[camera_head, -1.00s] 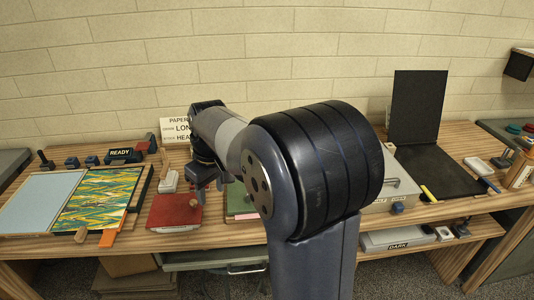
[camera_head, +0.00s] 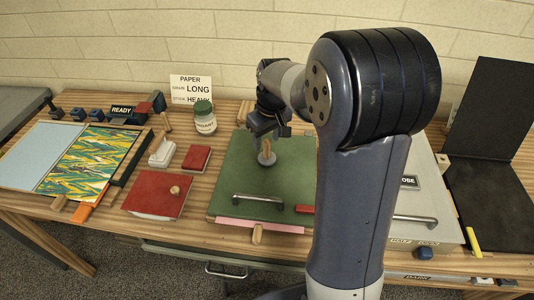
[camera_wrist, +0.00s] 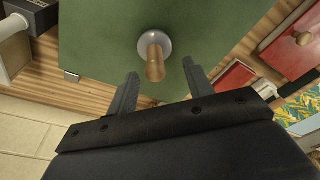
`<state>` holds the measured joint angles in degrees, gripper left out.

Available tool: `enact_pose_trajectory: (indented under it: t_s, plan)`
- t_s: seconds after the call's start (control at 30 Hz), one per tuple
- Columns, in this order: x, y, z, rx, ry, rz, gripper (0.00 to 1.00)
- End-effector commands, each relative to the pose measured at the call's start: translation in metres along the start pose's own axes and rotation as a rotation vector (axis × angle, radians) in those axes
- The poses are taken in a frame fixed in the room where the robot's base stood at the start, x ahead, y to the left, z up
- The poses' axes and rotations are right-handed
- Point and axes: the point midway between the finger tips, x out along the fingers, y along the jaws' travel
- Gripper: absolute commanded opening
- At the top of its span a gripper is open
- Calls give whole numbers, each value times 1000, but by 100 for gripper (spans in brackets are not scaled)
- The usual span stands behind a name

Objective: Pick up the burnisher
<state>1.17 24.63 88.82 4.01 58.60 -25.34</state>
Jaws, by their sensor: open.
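A wooden-handled piece with a round grey foot, which looks like the burnisher (camera_head: 267,153), stands on the green board (camera_head: 230,180) in the head view. In the wrist view the burnisher (camera_wrist: 155,58) shows its handle pointing toward the camera and its grey foot flat on the green board (camera_wrist: 90,40). My gripper (camera_head: 268,132) is over the back part of the board, close above the handle. In the wrist view my gripper (camera_wrist: 160,68) is open, with one finger on either side of the handle's end. I see no contact.
The board has a metal handle (camera_head: 265,198) and a red block (camera_head: 305,209). A jar (camera_head: 204,121), red box (camera_head: 196,158) and red book (camera_head: 155,194) lie to the left. A grey case (camera_head: 430,190) is on the right. A paper sign (camera_head: 191,90) stands behind.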

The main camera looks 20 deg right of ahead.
Motion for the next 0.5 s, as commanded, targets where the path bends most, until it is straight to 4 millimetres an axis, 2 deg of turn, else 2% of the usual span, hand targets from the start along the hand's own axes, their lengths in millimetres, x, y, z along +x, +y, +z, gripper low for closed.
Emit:
enact_pose_trajectory:
  t_s: [0.3,0.5]
  plan:
    - [41,6,-1,2,-3,-1,49]
    - [47,6,-1,1,-1,0,49]
